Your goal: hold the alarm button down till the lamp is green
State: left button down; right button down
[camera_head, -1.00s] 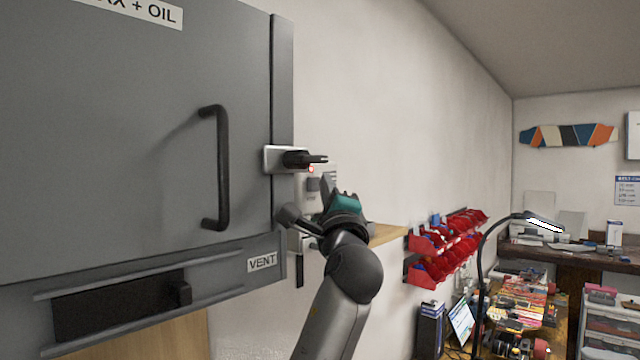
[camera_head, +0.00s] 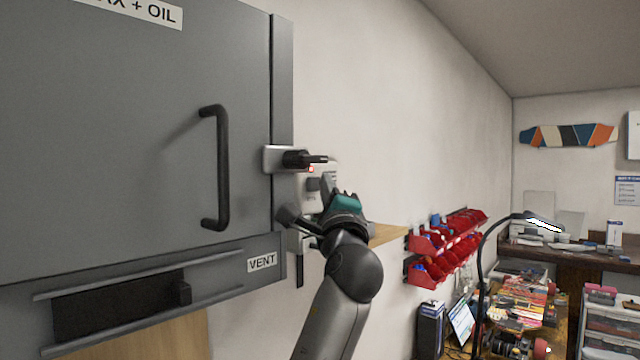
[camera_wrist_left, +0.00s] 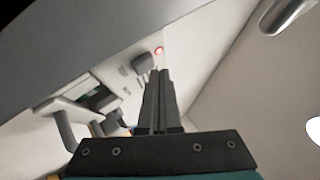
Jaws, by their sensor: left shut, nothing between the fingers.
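A small lamp glows red on a pale panel on the wall beside the grey cabinet; the lamp shows in the head view (camera_head: 311,169) and in the left wrist view (camera_wrist_left: 159,50). A grey knob-like part, which looks like the alarm button, sits below the lamp in the head view (camera_head: 313,184) and beside it in the left wrist view (camera_wrist_left: 143,63). My left gripper (camera_head: 340,194) is shut and empty, reaching toward the panel. In the left wrist view its fingertips (camera_wrist_left: 160,73) are close to the button; I cannot tell if they touch it. My right gripper is not in view.
The grey cabinet (camera_head: 130,130) with a black handle (camera_head: 222,165) and a latch (camera_head: 290,158) fills the left. A wooden shelf (camera_head: 388,234) is just right of my gripper. Red bins (camera_head: 440,250) hang farther along the wall, and a desk lamp (camera_head: 545,222) stands at right.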

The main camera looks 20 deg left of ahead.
pick_arm(q)
jog(key=shift+a+f, duration=0.1)
jog(key=shift+a, duration=0.25)
jog(key=shift+f+y, duration=0.3)
jog(key=shift+g, duration=0.3)
jog(key=shift+d, duration=0.1)
jog(key=shift+s+d, duration=0.3)
jog(key=shift+d, duration=0.4)
jog(key=shift+s+d, duration=0.25)
jog(key=shift+d, duration=0.5)
jog(key=shift+s+d, duration=0.3)
jog(key=shift+d, duration=0.4)
jog(key=shift+d, duration=0.1)
